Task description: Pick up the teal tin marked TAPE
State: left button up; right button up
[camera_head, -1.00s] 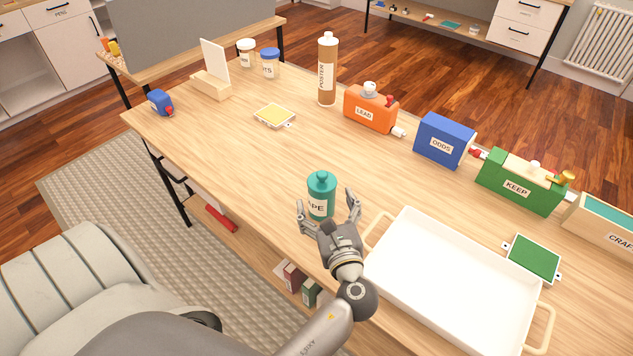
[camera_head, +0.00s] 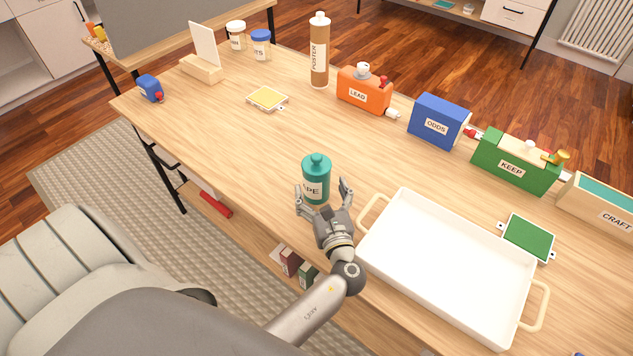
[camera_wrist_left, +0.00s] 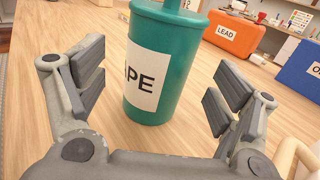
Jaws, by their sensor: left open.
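The teal tin (camera_head: 316,178) stands upright on the wooden table near its front edge, with a knobbed lid and a white label partly reading "APE". In the left wrist view the tin (camera_wrist_left: 176,60) stands just ahead of the fingers, nearer the left finger pair; its top is cut off. My left gripper (camera_head: 322,190) is open, its fingers spread to either side of the near side of the tin. In the left wrist view the gripper (camera_wrist_left: 158,88) shows a clear gap between each finger pad and the tin. My right gripper is not in view.
A white tray (camera_head: 449,265) with beige handles lies close right of the tin. Behind stand the orange LEAD box (camera_head: 352,93), blue ODDS box (camera_head: 437,127), green KEEP box (camera_head: 515,175) and brown POSTER tube (camera_head: 319,60). The table left of the tin is clear.

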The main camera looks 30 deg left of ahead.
aim_at(320, 187)
pick_arm(q)
jog(key=x, duration=0.3)
jog(key=shift+w+a+r+p, duration=0.1)
jog(key=shift+w+a+p, duration=0.15)
jog(key=shift+a+p, duration=0.1)
jog(key=shift+w+a, duration=0.2)
jog(key=shift+w, duration=0.05)
jog(key=c, duration=1.1)
jog(key=shift+c, duration=0.3)
